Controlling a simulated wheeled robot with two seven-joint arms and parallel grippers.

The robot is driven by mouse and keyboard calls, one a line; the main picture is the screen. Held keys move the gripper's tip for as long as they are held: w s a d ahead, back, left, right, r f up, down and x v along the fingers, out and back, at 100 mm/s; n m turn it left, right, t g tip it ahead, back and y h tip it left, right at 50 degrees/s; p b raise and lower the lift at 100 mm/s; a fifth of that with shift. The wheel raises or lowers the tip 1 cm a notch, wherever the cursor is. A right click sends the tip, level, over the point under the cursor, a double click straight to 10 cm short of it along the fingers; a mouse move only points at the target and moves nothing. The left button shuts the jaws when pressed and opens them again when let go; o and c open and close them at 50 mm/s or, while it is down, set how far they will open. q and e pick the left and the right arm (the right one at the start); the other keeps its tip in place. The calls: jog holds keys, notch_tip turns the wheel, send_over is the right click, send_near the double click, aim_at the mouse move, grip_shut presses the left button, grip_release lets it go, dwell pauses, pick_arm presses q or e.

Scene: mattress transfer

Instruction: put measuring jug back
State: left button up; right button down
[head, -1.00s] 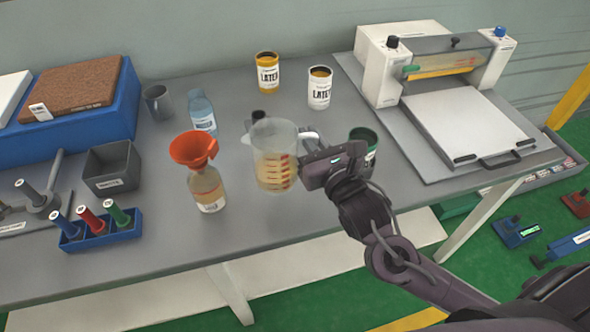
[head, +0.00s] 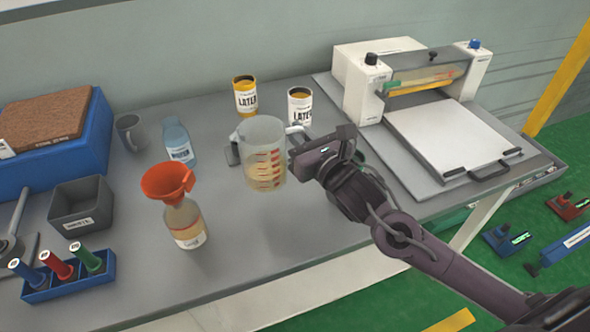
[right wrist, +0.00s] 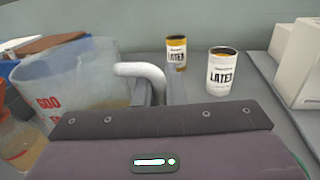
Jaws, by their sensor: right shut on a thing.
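The clear measuring jug (head: 262,160) has red markings and a pale yellow liquid low inside. It is upright over the middle of the bench; whether its base touches the bench or something under it is unclear. My right gripper (head: 303,140) is shut on its white handle at the jug's right side. In the right wrist view the jug (right wrist: 75,100) fills the left, and its handle runs down between the fingers of the gripper (right wrist: 158,95). My left gripper is out of view.
A bottle with a red funnel (head: 170,185) stands front-left of the jug, and a blue bottle (head: 179,143) behind-left. A yellow can (head: 245,97) and white can (head: 300,106) stand behind. A white-bedded machine (head: 445,135) is right.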

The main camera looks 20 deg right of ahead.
jog(key=shift+f, duration=4.8)
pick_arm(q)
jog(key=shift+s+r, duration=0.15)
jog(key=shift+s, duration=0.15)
pick_arm(e)
jog(key=shift+f, duration=0.15)
jog(key=c, duration=1.5)
grip_release()
